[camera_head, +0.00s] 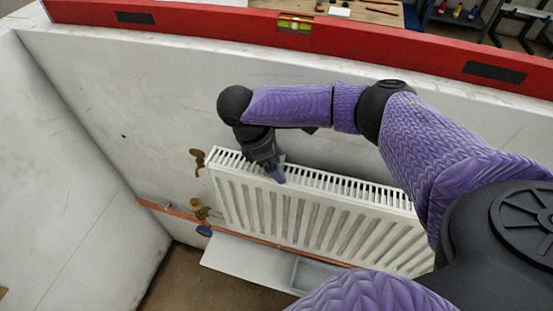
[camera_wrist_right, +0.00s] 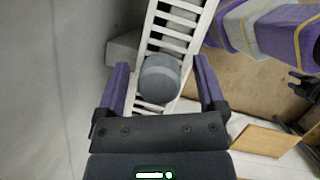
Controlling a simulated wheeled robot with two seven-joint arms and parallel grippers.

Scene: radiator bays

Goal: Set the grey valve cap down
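The grey valve cap (camera_wrist_right: 159,78) shows in the right wrist view as a short round piece over the slatted top grille of the white radiator (camera_wrist_right: 183,22). My right gripper (camera_wrist_right: 161,61) has its two purple fingers spread to either side of the cap, with a visible gap on each side. In the head view my right gripper (camera_head: 278,177) points down at the top edge of the radiator (camera_head: 320,215), near its left end. The cap cannot be made out there. My left gripper does not show clearly in either view.
Brass valves (camera_head: 199,209) and a copper pipe (camera_head: 160,208) are at the radiator's left end. A pale board (camera_head: 240,262) and a grey tray (camera_head: 312,276) lie below. A red spirit level (camera_head: 390,50) rests along the wall top. The left wall is bare.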

